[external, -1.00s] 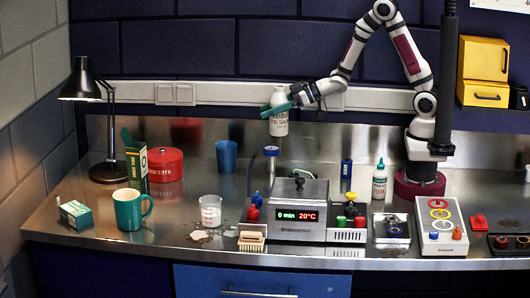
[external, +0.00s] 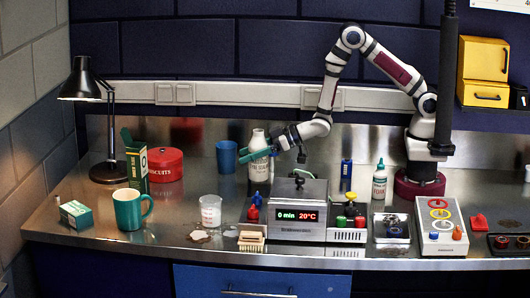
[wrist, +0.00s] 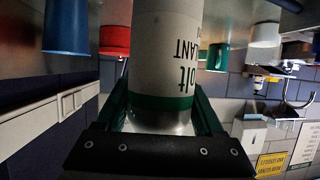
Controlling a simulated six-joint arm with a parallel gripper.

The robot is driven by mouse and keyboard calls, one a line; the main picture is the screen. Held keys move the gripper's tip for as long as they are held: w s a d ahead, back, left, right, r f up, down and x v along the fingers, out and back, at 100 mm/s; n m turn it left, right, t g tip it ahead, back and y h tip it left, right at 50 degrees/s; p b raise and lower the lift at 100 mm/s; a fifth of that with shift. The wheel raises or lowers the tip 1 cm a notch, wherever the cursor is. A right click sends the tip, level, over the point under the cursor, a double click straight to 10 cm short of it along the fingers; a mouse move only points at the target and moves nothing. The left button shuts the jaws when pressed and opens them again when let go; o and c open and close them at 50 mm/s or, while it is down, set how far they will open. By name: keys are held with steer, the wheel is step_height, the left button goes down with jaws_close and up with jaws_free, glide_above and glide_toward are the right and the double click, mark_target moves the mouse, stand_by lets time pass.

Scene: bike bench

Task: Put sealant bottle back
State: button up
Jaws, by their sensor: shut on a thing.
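The sealant bottle (external: 258,153) is pale with a white label and a dark band. It looks upright in the external view, behind and left of the grey metal box. My gripper (external: 272,154) is shut on it from the right, with green fingers on either side. In the wrist view, the bottle (wrist: 165,60) fills the middle between the fingers (wrist: 165,118), its label upside down. I cannot tell whether its base touches the bench.
The grey box (external: 300,192) with a red display stands close in front on the right. A blue cup (external: 227,157) and red biscuit tin (external: 166,165) stand to the left. A glass (external: 210,211) and teal mug (external: 128,209) stand nearer the front.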

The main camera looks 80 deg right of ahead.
steer(key=shift+a+f, duration=0.1)
steer(key=shift+f, duration=1.9)
steer(key=shift+f, duration=0.15)
steer(key=o, duration=1.5)
steer(key=shift+o, duration=0.2)
